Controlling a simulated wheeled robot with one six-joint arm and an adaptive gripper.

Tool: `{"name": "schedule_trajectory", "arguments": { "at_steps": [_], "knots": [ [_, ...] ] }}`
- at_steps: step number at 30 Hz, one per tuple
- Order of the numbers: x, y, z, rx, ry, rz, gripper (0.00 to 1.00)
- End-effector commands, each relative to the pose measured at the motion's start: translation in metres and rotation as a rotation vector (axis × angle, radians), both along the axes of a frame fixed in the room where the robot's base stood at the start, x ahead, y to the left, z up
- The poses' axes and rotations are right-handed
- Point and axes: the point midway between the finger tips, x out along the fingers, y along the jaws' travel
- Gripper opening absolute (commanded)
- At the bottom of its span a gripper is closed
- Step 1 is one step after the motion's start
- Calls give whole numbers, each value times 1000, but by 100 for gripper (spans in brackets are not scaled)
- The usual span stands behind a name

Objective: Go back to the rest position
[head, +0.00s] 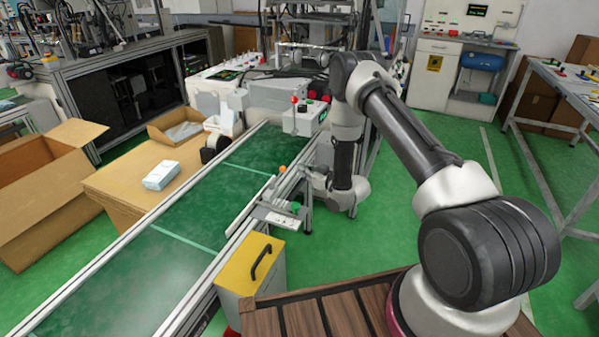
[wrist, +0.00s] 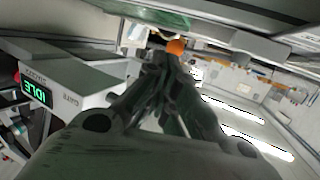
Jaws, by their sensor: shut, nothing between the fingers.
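My arm reaches from the wooden deck at the lower right over to the side of the conveyor. My gripper (head: 313,178) is small and partly hidden at the conveyor's right edge in the head view. In the wrist view my gripper (wrist: 165,62) has its fingers together with nothing between them. An orange knob (wrist: 176,46) shows just beyond the fingertips; whether they touch it I cannot tell. The orange knob (head: 283,169) also shows in the head view, left of my gripper.
The green conveyor (head: 200,205) runs diagonally, its belt bare. A yellow-topped box (head: 250,262) stands beside it. A cardboard table (head: 120,190) holds a white pack (head: 161,175). A grey box with a green IDLE display (wrist: 36,91) is close at left. Green floor at right is open.

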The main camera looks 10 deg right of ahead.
Motion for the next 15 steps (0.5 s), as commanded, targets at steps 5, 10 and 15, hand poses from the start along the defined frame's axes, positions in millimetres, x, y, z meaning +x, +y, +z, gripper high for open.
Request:
{"name": "schedule_trajectory", "arguments": {
  "at_steps": [5, 10, 15],
  "knots": [
    [-19, -19, 6, 1, 0, -2, 0],
    [-38, -37, 11, 2, 0, -2, 0],
    [-52, -49, 14, 2, 1, -1, 0]
  ]
}}
